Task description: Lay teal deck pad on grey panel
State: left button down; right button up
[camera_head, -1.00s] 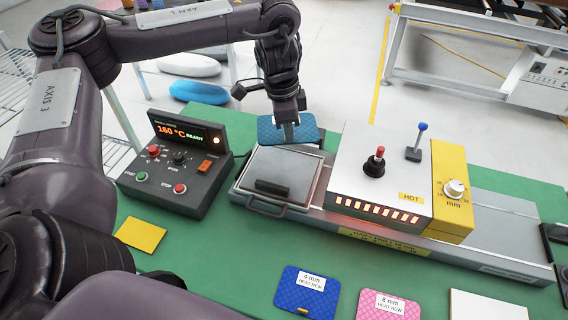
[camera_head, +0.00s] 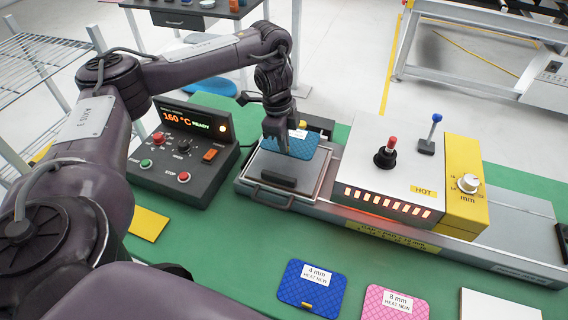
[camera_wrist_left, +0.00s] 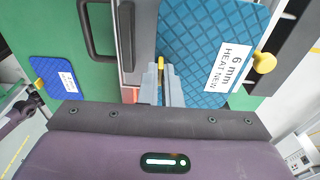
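The teal deck pad (camera_head: 310,145) has a diamond pattern. Its white "6 mm HEAT NEW" label shows in the left wrist view, where the pad (camera_wrist_left: 200,50) is right of the fingers. My left gripper (camera_head: 283,150) points down at the pad's near-left edge. In the wrist view its fingers (camera_wrist_left: 161,85) close around a small yellow tab at that edge. The pad is over the far-right part of the framed grey panel (camera_head: 262,165); I cannot tell whether it touches. Gripper and pad hide part of the panel. My right gripper is not in view.
A heater housing (camera_head: 395,180) marked HOT, with levers and glowing slots, stands right of the panel. A control box (camera_head: 185,155) reading 160 °C stands left. A blue 4 mm pad (camera_head: 311,287), a pink 8 mm pad (camera_head: 395,303) and a yellow plate (camera_head: 149,223) lie on the green table.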

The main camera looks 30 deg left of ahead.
pick_arm(q)
notch_tip(320, 180, down, 6)
jog(key=shift+d+r+b, duration=0.1)
jog(key=shift+r+b, duration=0.1)
jog(key=shift+b, duration=0.7)
jog(key=shift+f, duration=0.4)
jog(key=shift+f, duration=0.1)
jog(key=c, duration=1.6)
grip_release()
jog(key=r+p, duration=0.1)
jog(key=r, duration=0.3)
jog(key=a+r+p, duration=0.1)
jog(key=r, duration=0.3)
jog(key=r+p, duration=0.2)
jog(key=r, duration=0.2)
jog(key=shift+s+a+r, duration=0.1)
jog(key=shift+s+a, duration=0.05)
jog(key=shift+a, duration=0.1)
